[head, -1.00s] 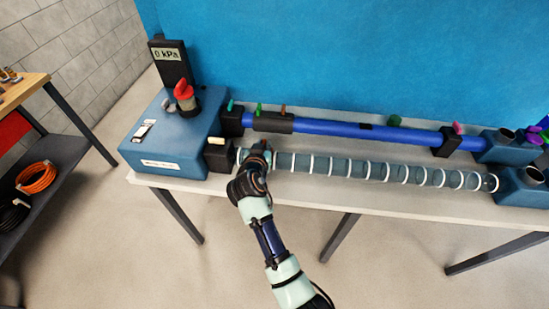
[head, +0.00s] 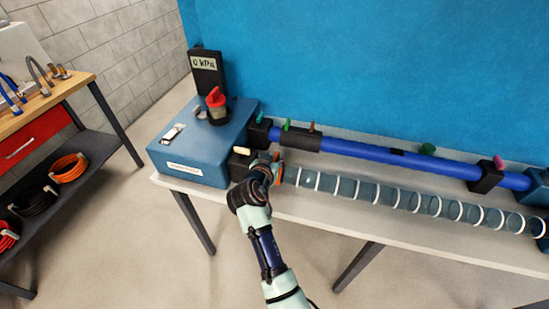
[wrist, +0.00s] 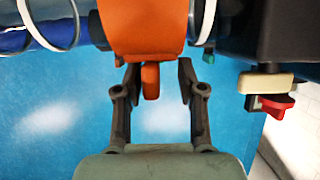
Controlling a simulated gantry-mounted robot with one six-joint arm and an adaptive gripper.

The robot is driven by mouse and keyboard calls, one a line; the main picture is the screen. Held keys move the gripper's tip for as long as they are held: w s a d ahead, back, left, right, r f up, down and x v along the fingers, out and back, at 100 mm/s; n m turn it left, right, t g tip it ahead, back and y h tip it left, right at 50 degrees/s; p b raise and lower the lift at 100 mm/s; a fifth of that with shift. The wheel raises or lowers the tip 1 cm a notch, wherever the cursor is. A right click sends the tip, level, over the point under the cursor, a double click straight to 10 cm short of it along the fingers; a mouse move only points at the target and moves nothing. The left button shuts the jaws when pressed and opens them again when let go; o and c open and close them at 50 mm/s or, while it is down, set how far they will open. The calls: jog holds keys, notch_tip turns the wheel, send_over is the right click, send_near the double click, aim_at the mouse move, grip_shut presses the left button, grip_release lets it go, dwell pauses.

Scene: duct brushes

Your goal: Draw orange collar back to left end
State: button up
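The orange collar (head: 278,170) sits at the left end of the clear ribbed tube (head: 345,187), close to the black end block (head: 239,165) of the blue unit. In the wrist view the collar (wrist: 143,28) fills the top middle, with its narrow orange tab (wrist: 150,80) pointing toward my gripper. My gripper (wrist: 158,75) is open, its two dark fingers on either side of the tab with a gap visible on each side. In the head view my gripper (head: 268,172) is at the collar, and its fingers are mostly hidden.
A blue pipe (head: 365,149) with a dark sleeve (head: 293,138) runs behind the tube. The blue unit (head: 195,150) carries a red-topped knob (head: 216,100) and a 0 kPa display (head: 206,67). A cream lever (wrist: 265,83) and a red lever (wrist: 276,104) show in the wrist view.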

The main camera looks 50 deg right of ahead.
jog(key=shift+s, duration=0.1)
jog(key=v, duration=1.2)
jog(key=s+a+r+n+t+y+p, duration=0.1)
jog(key=s+a+n+t+y, duration=0.2)
jog(key=a, duration=0.7)
jog(key=s+a+r+n+t+y, duration=0.15)
jog(key=a+n+y, duration=0.35)
jog(key=a, duration=0.5)
jog(key=s+a+r+n+t+y+p, duration=0.15)
jog(key=s+a+n+y, duration=0.25)
jog(key=a, duration=0.6)
notch_tip(320, 180, up, 37)
jog(key=t+p, duration=0.1)
jog(key=p, duration=3.6)
jog(key=shift+a+r+n, duration=0.2)
jog(key=shift+a+n, duration=0.2)
jog(key=shift+a, duration=0.05)
